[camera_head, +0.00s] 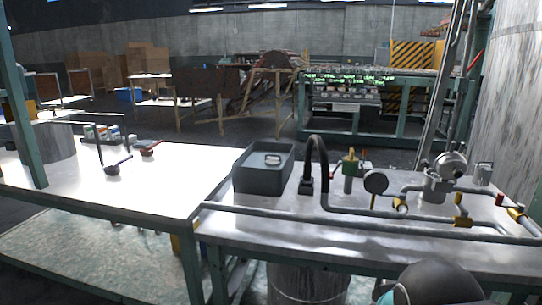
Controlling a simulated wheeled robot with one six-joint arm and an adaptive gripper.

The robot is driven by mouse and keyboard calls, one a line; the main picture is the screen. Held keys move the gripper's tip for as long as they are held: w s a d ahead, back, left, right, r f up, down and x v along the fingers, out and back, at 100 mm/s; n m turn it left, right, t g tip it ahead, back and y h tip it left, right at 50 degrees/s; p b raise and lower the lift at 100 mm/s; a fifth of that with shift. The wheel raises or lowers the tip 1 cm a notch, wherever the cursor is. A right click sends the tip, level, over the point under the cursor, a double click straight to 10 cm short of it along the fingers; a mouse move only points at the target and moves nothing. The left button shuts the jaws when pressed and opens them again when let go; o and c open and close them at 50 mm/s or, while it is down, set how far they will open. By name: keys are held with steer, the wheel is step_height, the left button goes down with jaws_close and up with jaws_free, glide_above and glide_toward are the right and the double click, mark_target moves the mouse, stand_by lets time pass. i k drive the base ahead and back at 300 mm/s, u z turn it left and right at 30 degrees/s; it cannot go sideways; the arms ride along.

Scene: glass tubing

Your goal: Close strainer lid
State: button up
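The strainer looks to be the grey metal pot (436,189) set in the pipework on the right part of the metal table. A round metal lid (451,165) stands tilted up at the top of the pot, its face turned toward me, so it looks open. The details are small. A dark rounded part with teal and white bits at the bottom right edge appears to be my own arm. My gripper's fingers do not show, and nothing of mine is seen touching the lid.
Pipes (370,222) run along the table (270,245). A round gauge (376,182), a valve with red and green parts (350,162), a black curved hose (321,165) and a grey bin (263,168) stand left of the pot. A large cylindrical tank (515,95) rises behind at right.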

mark_target(452, 165)
steer(key=z, duration=1.25)
steer(key=k, duration=0.45)
steer(key=u, duration=0.2)
steer(key=i, duration=0.4)
